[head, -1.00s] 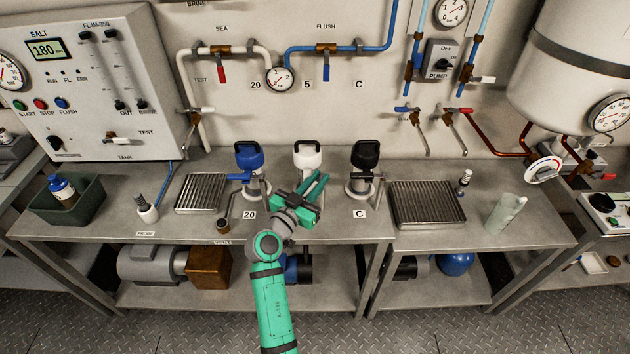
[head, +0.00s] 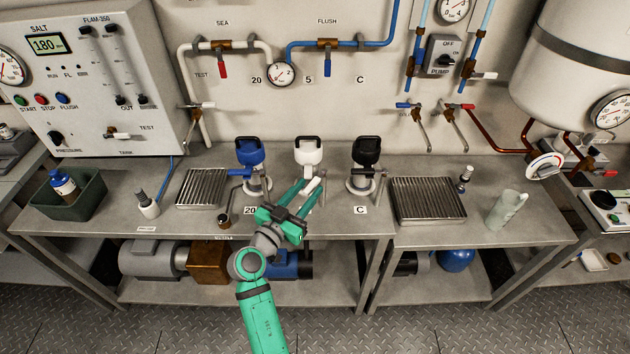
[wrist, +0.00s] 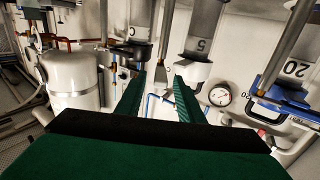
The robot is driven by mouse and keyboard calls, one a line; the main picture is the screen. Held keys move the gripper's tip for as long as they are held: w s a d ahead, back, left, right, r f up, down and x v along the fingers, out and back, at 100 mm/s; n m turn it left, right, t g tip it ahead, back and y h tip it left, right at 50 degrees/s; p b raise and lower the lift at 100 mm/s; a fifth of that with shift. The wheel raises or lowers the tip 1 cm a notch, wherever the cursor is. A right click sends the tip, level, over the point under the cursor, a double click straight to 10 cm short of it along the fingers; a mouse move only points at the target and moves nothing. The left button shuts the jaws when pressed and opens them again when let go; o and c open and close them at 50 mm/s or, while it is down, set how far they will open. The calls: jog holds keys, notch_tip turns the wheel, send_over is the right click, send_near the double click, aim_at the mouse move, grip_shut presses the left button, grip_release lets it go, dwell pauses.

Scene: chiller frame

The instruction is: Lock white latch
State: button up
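The white-topped housing (head: 308,152) stands in the middle of the bench, between a blue and a black one. Its white latch (head: 312,186) shows as a short pale lever pointing toward the front, by my fingertips. My gripper (head: 308,184) is open, with its green fingers pointing at the housing. In the wrist view, my two fingers (wrist: 158,97) are spread, with a pale lever (wrist: 161,74) beyond and between the tips. I cannot tell whether either finger touches it. The housing's lower body is partly hidden by my gripper.
The blue-topped housing (head: 249,152) is close on the left and the black-topped one (head: 366,153) on the right, both with side levers. Drain grates (head: 428,201) lie further out.

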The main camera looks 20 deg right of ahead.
jog(key=shift+v, duration=2.1)
jog(key=shift+c, duration=0.6)
